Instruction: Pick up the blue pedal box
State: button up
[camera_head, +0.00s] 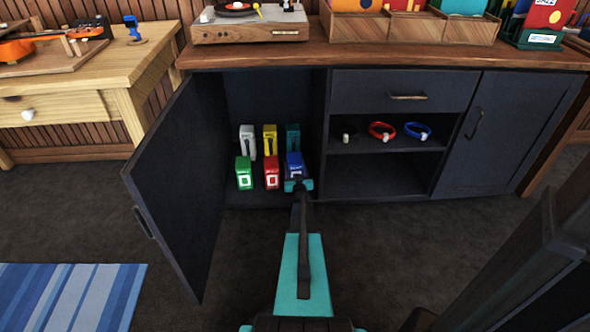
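The blue pedal box (294,161) stands inside the open cabinet, at the right end of the front row on the cabinet floor. My gripper (297,183) is at the front of the blue box, at the end of my teal and dark arm. It covers the lower front of the box. The fingers are too small and hidden to tell whether they are open or touching it.
Red (271,174) and green (243,174) boxes stand left of it; white (247,140), yellow (270,140) and teal (293,138) boxes stand behind. The cabinet door (180,180) hangs open on the left. Shelves (375,147) lie right of the compartment.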

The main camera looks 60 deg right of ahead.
notch_tip(320, 180, up, 2)
jog(key=shift+r+p, duration=0.1)
jog(key=shift+p, duration=0.2)
jog(key=w+p+v, duration=0.1)
jog(key=v, duration=0.7)
jog(key=w+a+r+p+v, duration=0.1)
jog(key=p+v, duration=0.1)
jog(key=v, duration=0.5)
jog(key=shift+s+a, duration=0.25)
jog(key=shift+a, duration=0.4)
